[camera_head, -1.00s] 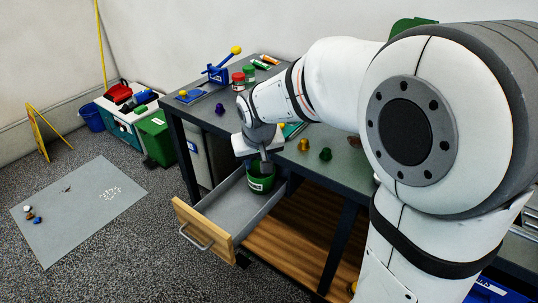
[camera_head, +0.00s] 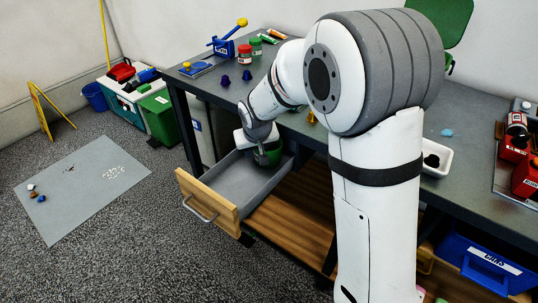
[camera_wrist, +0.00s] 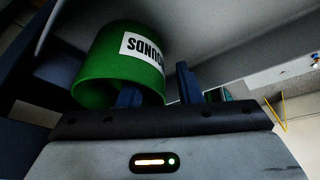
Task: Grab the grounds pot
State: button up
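The grounds pot is a green round pot (camera_head: 268,155) in the open grey drawer (camera_head: 222,183), toward its back end. My gripper (camera_head: 256,141) is down at the pot and partly covers it in the head view. In the wrist view the pot (camera_wrist: 97,68) shows a white label, upside down, with its first letters cut off. My gripper's dark blue fingers (camera_wrist: 158,88) are apart. One finger is at the pot's open rim, seemingly inside it. The other is outside the wall, with a visible gap. Contact with the rim cannot be told.
The drawer's wooden front (camera_head: 208,205) sticks out below the grey worktop (camera_head: 207,98). A white tray (camera_head: 435,160) and red containers (camera_head: 522,160) stand on the right. A blue bin (camera_head: 480,268) is on the lower right. The floor left of the drawer is open around a grey mat (camera_head: 80,185).

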grip_shut()
dwell(0.3)
jog(key=shift+r, duration=0.15)
